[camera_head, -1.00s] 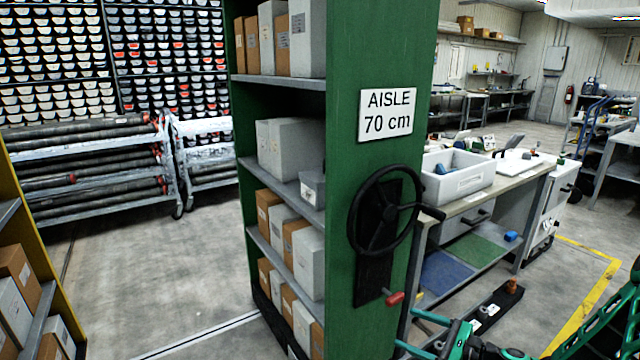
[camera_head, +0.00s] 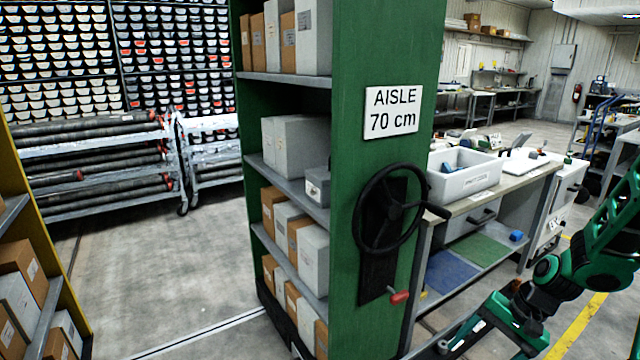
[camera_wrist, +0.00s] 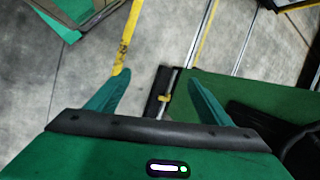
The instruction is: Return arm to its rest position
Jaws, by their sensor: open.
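My green arm (camera_head: 550,275) shows at the right of the head view, bent, with its far part running down to the bottom edge. My gripper (camera_wrist: 158,76) shows in the wrist view with its two green fingers spread apart. Nothing is between the fingers. The gripper is not clear in the head view, where the lower arm meets the frame edge.
A green shelf unit (camera_head: 385,45) with a black handwheel (camera_head: 388,210) stands left of my arm. Its end panel is also close in the wrist view (camera_wrist: 235,92). A workbench (camera_head: 480,205) holding a white bin (camera_head: 463,180) is behind the arm. Open floor (camera_head: 170,270) lies left of the shelf.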

